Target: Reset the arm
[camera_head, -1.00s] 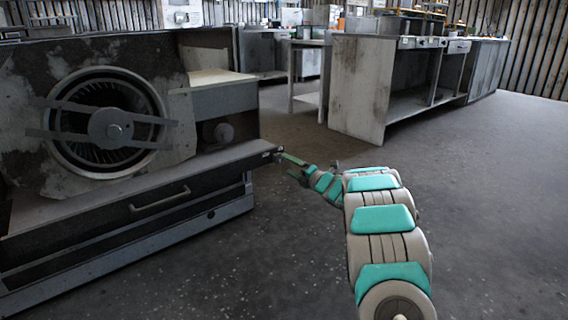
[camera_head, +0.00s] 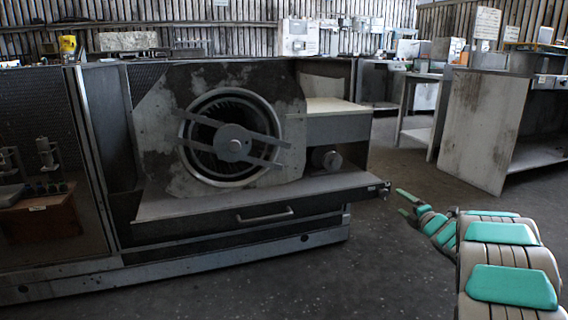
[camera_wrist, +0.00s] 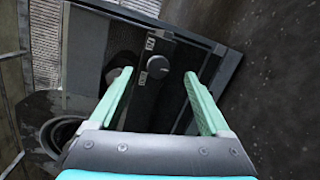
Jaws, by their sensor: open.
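My gripper (camera_head: 403,203) is at the lower right in the head view, at the end of my teal and beige arm. It is just right of the right end of the blower housing's front ledge. In the wrist view my gripper (camera_wrist: 160,95) shows two teal fingers spread apart with nothing between them. Beyond the fingers is a dark panel with a round knob (camera_wrist: 157,66). The blower housing (camera_head: 290,160) is a worn grey unit with a round fan (camera_head: 232,138) behind a crossbar. Whether the fingers touch the ledge is not clear.
A drawer with a handle (camera_head: 265,215) sits below the ledge. A mesh-sided cabinet (camera_head: 40,130) stands at the left. A worn workbench (camera_head: 485,125) stands at the right rear. Floor (camera_head: 400,265) is free in front of and right of the housing.

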